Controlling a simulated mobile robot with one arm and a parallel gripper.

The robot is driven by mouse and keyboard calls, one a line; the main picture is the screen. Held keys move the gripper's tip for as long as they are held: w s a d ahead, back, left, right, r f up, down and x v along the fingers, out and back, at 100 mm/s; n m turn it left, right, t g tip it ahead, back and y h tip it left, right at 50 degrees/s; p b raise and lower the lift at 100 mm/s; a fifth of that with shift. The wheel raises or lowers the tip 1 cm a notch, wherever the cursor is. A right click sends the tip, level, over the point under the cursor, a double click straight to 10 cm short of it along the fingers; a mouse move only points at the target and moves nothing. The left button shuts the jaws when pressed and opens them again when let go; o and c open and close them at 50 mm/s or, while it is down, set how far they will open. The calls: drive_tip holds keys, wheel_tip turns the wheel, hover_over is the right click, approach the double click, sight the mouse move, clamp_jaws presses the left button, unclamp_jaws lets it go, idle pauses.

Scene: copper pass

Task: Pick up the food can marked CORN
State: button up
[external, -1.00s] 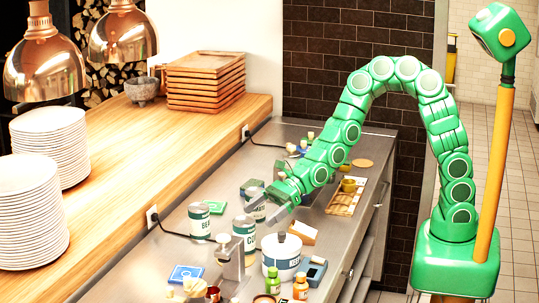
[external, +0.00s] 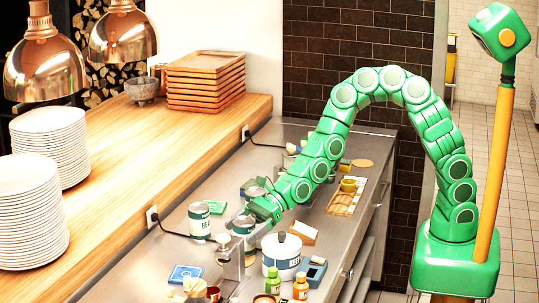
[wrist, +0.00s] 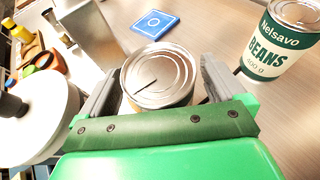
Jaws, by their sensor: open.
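A can with a silver lid (wrist: 158,72) stands between the two grey fingers of my gripper (wrist: 158,88) in the wrist view. In the external view my gripper (external: 246,231) is low over the counter, around this can (external: 243,222). The fingers are open, one on each side; I cannot tell if either touches it. Its label is mostly hidden, so I cannot read CORN on it now. A green-and-white BEANS can (wrist: 275,45) stands apart to the right in the wrist view, and to the left in the external view (external: 199,221).
A white pot (external: 282,256) with a dark-knobbed lid stands close by, left in the wrist view. A grey metal stand (external: 230,256) is just in front. A blue square (wrist: 155,24) lies flat beyond the can. Small bottles (external: 301,287) crowd the front.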

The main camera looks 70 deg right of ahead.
drive_tip(key=shift+c, duration=0.3)
drive_tip(key=c, duration=1.4)
drive_tip(key=shift+o, duration=0.2)
drive_tip(key=shift+r, duration=0.1)
